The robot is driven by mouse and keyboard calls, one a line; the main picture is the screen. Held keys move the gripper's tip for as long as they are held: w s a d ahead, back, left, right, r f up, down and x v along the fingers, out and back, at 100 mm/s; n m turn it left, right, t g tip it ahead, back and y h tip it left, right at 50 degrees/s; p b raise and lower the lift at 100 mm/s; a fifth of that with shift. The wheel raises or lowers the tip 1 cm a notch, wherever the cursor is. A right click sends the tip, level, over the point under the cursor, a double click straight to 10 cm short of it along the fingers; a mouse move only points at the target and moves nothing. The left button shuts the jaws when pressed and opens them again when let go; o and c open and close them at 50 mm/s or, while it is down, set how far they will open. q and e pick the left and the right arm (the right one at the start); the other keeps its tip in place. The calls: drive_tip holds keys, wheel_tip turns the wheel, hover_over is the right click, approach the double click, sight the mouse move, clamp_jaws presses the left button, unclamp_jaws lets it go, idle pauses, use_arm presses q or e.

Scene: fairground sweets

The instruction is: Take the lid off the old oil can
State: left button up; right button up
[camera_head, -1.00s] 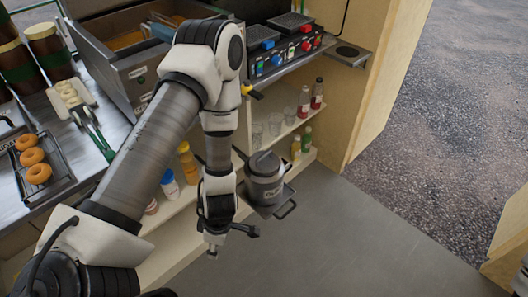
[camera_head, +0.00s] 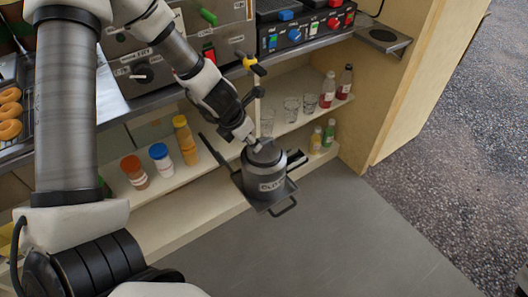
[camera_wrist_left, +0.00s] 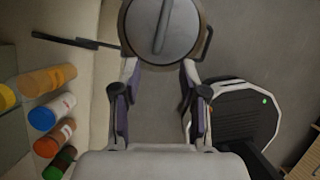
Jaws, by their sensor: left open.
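My right gripper is not in view.
Behind are shelves with glasses (camera_head: 291,108), sauce bottles (camera_head: 327,89) and several jars (camera_head: 161,158). A yellow-handled tap (camera_head: 251,61) sticks out above. Floor to the right is clear.

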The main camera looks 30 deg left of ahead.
sight(264, 147)
use_arm(q)
drive_tip(key=b+x, duration=0.2)
drive_tip(key=x, duration=0.3)
drive_tip(key=shift+w+a+f+b, duration=0.1)
drive_tip(key=shift+a+b, duration=0.05)
drive_tip(key=shift+b, duration=0.15)
clamp_jaws()
